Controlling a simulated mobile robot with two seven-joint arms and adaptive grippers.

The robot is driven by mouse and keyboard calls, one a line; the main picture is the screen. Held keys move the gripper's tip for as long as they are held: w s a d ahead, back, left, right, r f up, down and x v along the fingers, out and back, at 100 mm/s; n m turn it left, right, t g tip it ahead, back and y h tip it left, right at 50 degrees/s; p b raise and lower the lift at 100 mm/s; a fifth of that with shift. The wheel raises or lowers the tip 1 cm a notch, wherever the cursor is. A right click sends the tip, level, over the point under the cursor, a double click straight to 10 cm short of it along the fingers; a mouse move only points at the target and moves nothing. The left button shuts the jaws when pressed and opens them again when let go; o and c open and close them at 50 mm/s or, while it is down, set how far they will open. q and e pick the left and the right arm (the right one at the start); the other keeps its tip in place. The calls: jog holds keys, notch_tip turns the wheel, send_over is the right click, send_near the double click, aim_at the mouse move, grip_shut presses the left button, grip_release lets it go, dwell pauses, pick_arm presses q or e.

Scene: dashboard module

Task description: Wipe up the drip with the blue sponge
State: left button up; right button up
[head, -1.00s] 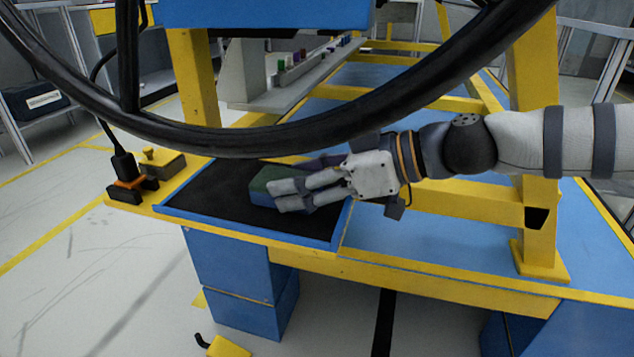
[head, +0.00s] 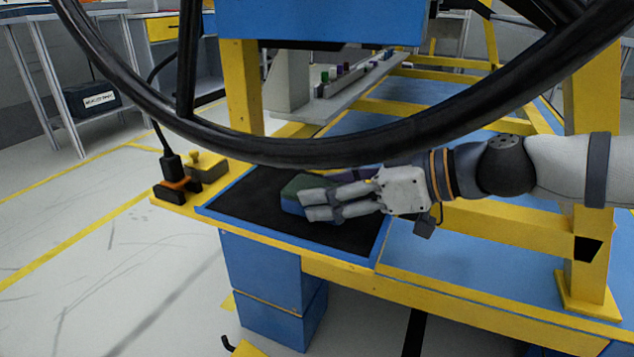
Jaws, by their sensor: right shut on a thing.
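The blue sponge (head: 291,197) has a green top layer and sits in the black-floored tray with a blue rim (head: 290,236). My right gripper (head: 312,204) reaches in from the right, under the steering wheel, and is shut on the sponge. Its fingers cover the sponge's near right side. I cannot make out the drip; the dark tray floor shows no clear wet spot. My left gripper is not in view.
A large black steering wheel (head: 300,152) arches across the view above my right gripper. A black plug with a cable (head: 172,167) and a yellow block (head: 207,167) stand left of the tray. A yellow upright (head: 590,180) stands at the right.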

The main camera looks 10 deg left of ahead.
aim_at(361, 218)
jog(key=shift+s+d+f, duration=0.1)
jog(key=shift+s+d, duration=0.2)
jog(key=shift+d, duration=0.55)
jog(key=shift+s+d, duration=0.25)
jog(key=shift+d, duration=0.55)
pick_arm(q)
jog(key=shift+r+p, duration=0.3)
pick_arm(e)
jog(key=shift+s+d+f, duration=0.15)
jog(key=shift+s+d, duration=0.05)
jog(key=shift+d, duration=0.35)
jog(key=shift+c, duration=0.4)
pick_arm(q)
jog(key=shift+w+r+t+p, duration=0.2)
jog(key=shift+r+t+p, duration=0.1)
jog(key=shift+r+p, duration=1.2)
pick_arm(e)
jog(key=shift+r, duration=3.05)
pick_arm(q)
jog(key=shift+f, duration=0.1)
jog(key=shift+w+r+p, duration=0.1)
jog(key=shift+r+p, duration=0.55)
jog(key=shift+p, duration=0.25)
pick_arm(e)
notch_tip(361, 218, up, 3)
jog(key=shift+r, duration=0.1)
